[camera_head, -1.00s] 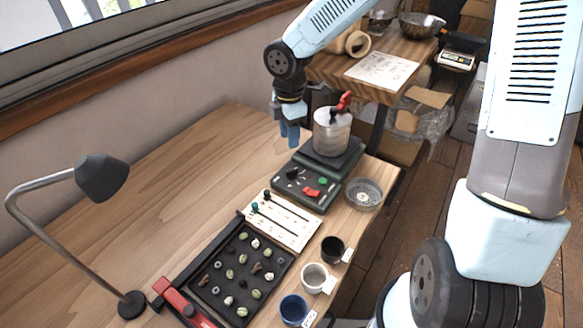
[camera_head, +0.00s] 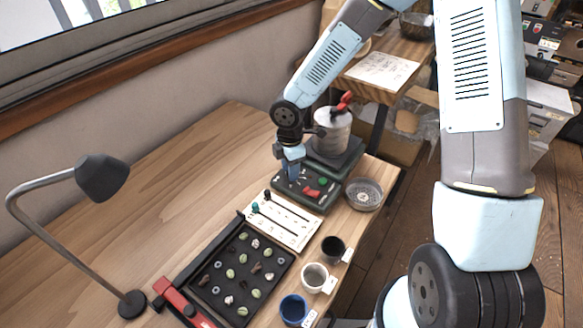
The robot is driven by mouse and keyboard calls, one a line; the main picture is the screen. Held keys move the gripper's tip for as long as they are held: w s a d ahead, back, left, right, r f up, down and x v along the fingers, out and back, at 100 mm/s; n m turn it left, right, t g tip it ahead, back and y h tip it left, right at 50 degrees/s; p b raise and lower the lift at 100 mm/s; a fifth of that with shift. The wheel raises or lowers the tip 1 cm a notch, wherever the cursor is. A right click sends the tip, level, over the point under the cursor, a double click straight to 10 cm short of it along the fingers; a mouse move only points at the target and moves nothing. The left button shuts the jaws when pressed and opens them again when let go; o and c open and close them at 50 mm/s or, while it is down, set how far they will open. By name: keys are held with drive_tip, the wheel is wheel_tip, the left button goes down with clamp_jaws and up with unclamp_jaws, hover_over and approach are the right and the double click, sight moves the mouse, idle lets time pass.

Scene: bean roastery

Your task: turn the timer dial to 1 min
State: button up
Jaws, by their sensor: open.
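The timer unit (camera_head: 315,202) is a dark green box with a red switch (camera_head: 311,193) and a green button (camera_head: 323,181) on its top. It stands on the wooden table, in front of a metal canister (camera_head: 331,133) with a red handle. In the earlier view a small dark dial shows at the left of its panel; now my gripper covers that spot. My gripper (camera_head: 293,178) points down over the left part of the panel, with its fingers open. I cannot tell whether the fingers touch the dial or stand around it.
A white slider panel (camera_head: 293,234) lies just in front of the timer unit. A black tray (camera_head: 206,292) holds beans and small bits. Several cups and a round metal dish (camera_head: 363,186) line the right edge. A lamp (camera_head: 101,178) stands at left; the back left table is clear.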

drive_tip(key=shift+c, duration=0.3)
clamp_jaws()
drive_tip(key=shift+d, duration=0.25)
drive_tip(key=shift+a, duration=0.15)
drive_tip(key=shift+m, duration=0.3)
drive_tip(key=shift+a+m, duration=0.1)
drive_tip(key=shift+m, duration=1)
drive_tip(key=shift+f+m, duration=0.1)
drive_tip(key=shift+m, duration=2.4)
